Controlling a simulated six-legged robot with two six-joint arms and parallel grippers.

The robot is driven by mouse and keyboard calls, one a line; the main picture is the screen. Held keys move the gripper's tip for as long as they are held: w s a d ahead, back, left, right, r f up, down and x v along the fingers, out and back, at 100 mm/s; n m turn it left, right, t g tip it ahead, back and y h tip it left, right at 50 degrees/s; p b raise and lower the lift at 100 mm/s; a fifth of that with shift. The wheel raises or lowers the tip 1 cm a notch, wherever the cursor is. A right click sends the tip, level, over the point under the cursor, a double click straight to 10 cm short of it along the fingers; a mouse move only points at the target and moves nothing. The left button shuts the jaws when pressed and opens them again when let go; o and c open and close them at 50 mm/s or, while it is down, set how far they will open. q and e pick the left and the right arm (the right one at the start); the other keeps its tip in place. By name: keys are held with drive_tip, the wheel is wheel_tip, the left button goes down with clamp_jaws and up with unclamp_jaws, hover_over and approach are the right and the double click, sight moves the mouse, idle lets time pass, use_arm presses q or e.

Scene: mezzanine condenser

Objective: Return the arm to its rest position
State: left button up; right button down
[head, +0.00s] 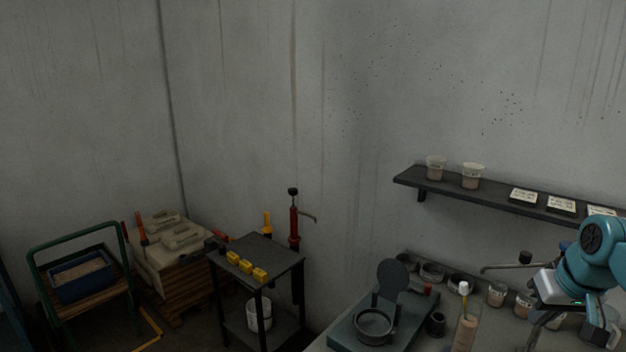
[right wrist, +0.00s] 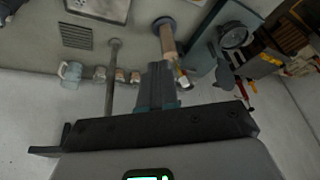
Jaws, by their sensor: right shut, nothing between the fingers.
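My right arm (head: 598,255), teal with a dark joint cap, comes in at the right edge of the head view, over the bench. Its gripper (head: 538,328) hangs low there, partly cut off by the frame and overlapping bench items. In the right wrist view the gripper (right wrist: 157,78) is shut, with its fingers together and nothing held. My left arm and gripper are not in view.
The bench (head: 408,338) holds a round sieve (head: 374,324), a cylinder with tan contents (head: 465,332) and several small jars. A wall shelf (head: 480,196) carries cups and cards. A black side table (head: 262,252) and green cart (head: 80,285) stand left.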

drive_tip(key=a+f+g+y+b, duration=0.1)
drive_tip(key=a+f, duration=0.4)
drive_tip(key=f, duration=0.6)
drive_tip(key=s+a+f+n+y+b, duration=0.1)
drive_tip(key=a+f, duration=0.5)
drive_tip(key=f, duration=0.4)
drive_tip(key=a+f+g+y+b, duration=0.1)
drive_tip(key=a+f, duration=0.4)
drive_tip(key=f, duration=0.6)
drive_tip(key=s+a+f+b, duration=0.1)
drive_tip(key=s+a+f, duration=0.3)
drive_tip(key=s, duration=0.3)
drive_tip(key=s+a+f+m+g+b, duration=0.1)
drive_tip(key=s+a+f, duration=0.3)
drive_tip(key=s+f, duration=0.2)
drive_tip(key=s+a+f+y, duration=0.1)
drive_tip(key=s+a+f, duration=0.3)
drive_tip(key=s, duration=0.6)
wheel_tip(320, 180, down, 2)
drive_tip(key=shift+s+a+f+g+b, duration=0.1)
drive_tip(key=shift+s+a+g+b, duration=0.1)
drive_tip(key=shift+g+b, duration=0.2)
drive_tip(key=shift+s, duration=0.1)
drive_tip(key=shift+w, duration=0.2)
drive_tip(key=shift+s, duration=0.15)
